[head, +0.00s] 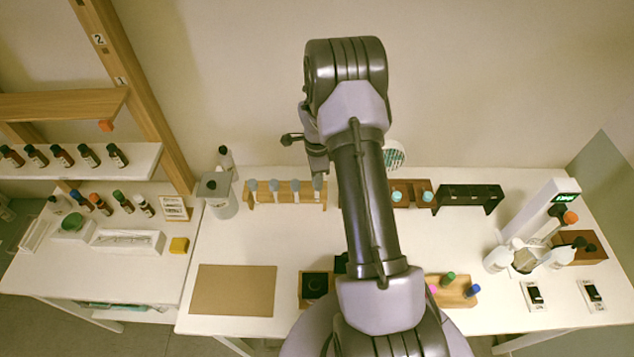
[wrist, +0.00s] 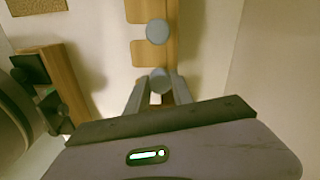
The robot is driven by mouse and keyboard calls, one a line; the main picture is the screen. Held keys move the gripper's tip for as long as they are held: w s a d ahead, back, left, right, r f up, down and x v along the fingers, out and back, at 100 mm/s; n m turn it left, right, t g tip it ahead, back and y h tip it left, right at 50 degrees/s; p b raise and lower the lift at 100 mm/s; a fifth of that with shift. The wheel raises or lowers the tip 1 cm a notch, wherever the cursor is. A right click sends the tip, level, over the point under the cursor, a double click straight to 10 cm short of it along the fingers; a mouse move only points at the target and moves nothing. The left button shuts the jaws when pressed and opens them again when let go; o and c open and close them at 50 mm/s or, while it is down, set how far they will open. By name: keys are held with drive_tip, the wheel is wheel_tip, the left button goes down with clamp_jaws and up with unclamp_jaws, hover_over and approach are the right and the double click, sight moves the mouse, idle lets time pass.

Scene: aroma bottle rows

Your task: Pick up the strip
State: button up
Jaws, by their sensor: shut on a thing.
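A wooden rack (head: 255,196) at the back of the middle table holds several pale upright strips with round grey tops. My gripper (head: 318,168) is over the right end of this rack in the head view. In the wrist view, my gripper (wrist: 160,84) has its two fingers on either side of a round grey top (wrist: 160,75), shut on that strip. The strip's pale body is mostly hidden under the top and the fingers. Another grey top (wrist: 158,32) stands in the rack (wrist: 142,53), apart from the fingers.
A grey canister (head: 217,196) and a bottle (head: 226,160) stand left of the rack. A dark rack (head: 468,196) is at the back right. A brown mat (head: 233,290) lies at the front left. The table between mat and rack is clear. My arm hides the table's middle.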

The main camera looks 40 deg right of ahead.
drive_tip(key=shift+r, duration=0.85)
drive_tip(key=s+a+r+b, duration=0.1)
drive_tip(key=s+a+b, duration=0.1)
drive_tip(key=s+a, duration=0.8)
drive_tip(key=shift+s+a+r, duration=0.25)
drive_tip(key=shift+s+r, duration=0.1)
drive_tip(key=shift+s, duration=0.75)
